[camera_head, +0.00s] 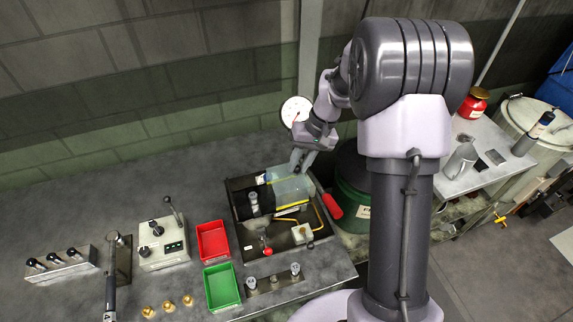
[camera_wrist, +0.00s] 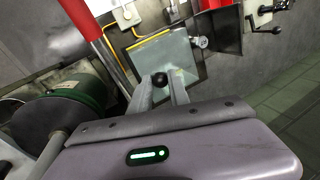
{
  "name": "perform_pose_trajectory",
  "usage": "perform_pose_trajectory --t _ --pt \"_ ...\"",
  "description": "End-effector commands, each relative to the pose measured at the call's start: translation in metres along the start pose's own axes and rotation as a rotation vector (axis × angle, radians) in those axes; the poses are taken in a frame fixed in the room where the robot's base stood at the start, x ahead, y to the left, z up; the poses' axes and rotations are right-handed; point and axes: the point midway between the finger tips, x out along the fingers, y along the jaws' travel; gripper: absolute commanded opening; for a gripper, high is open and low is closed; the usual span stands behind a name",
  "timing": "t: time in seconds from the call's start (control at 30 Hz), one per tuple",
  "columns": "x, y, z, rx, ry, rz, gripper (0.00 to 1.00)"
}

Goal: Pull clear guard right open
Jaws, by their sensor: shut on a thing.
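The clear guard (camera_head: 293,189) is a see-through pane with yellow edging, over the right part of the dark bolt former (camera_head: 238,194). In the wrist view the pane (camera_wrist: 172,50) lies just beyond my fingers. My gripper (camera_head: 299,167) is at the back edge of the guard. My gripper hides part of the guard's back edge in the head view.
A red-handled lever (camera_head: 332,206) sticks out at the machine's right, near a dark green drum (camera_head: 349,180). A red bin (camera_head: 213,241), green bin (camera_head: 221,287) and control box (camera_head: 163,246) stand left. A round white gauge (camera_head: 296,111) is behind my wrist. The bench's back left is clear.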

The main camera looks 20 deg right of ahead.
Motion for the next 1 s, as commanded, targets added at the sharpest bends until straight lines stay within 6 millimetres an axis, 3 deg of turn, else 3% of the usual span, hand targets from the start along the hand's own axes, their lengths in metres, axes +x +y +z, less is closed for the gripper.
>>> perform_pose_trajectory --t 0.23,0.27,0.37,0.67,0.77,1.0 --pt "-0.002 0.002 -0.002 -0.002 0.008 0.005 0.0" --pt "-0.002 0.003 -0.002 -0.002 0.008 0.005 0.26" --pt "-0.002 0.002 -0.002 -0.001 0.007 0.005 0.44" --pt "-0.002 0.002 -0.001 -0.001 0.005 0.004 0.44" --pt "-0.015 0.001 -0.002 0.0 0.006 0.003 0.44" --pt "-0.095 0.0 -0.002 0.0 0.009 0.004 0.44"
